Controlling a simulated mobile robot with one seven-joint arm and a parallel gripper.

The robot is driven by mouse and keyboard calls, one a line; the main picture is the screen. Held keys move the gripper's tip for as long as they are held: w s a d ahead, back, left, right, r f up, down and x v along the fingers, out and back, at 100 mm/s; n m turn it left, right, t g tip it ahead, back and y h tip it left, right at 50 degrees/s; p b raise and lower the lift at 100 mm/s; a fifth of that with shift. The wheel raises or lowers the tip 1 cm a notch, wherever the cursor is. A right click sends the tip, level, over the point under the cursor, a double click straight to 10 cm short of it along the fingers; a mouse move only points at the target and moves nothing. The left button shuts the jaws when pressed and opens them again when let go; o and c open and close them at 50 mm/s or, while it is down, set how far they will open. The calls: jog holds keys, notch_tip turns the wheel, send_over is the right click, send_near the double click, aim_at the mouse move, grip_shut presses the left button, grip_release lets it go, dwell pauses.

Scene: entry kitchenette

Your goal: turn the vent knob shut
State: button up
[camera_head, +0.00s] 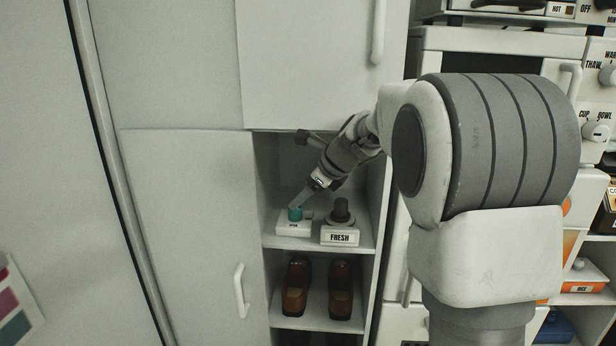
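Two knobs on white bases stand on the upper shelf of an open cabinet in the head camera view. The left one is a teal knob (294,213) on a small white base (292,229) with a label too small to read. The right one is a dark knob (341,212) on a base whose label (340,238) reads "FRESH". I cannot tell from the labels which is the vent knob. My gripper (301,202) reaches down from the upper right, its fingertips at the top of the teal knob. Contact and finger opening cannot be made out.
A pair of brown shoes (317,290) stands on the shelf below. A closed door with a handle (241,290) is at left. Appliances with dials (596,130) and shelves are at right.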

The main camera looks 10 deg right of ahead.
jog(key=s+a+r+n+p, duration=0.2)
jog(key=s+r+n+p, duration=0.2)
jog(key=s+r+n, duration=0.3)
jog(key=s+r, duration=0.1)
jog(key=s, duration=0.4)
jog(key=shift+n+g+h, duration=0.3)
jog(key=shift+g, duration=0.1)
jog(key=shift+f, duration=0.1)
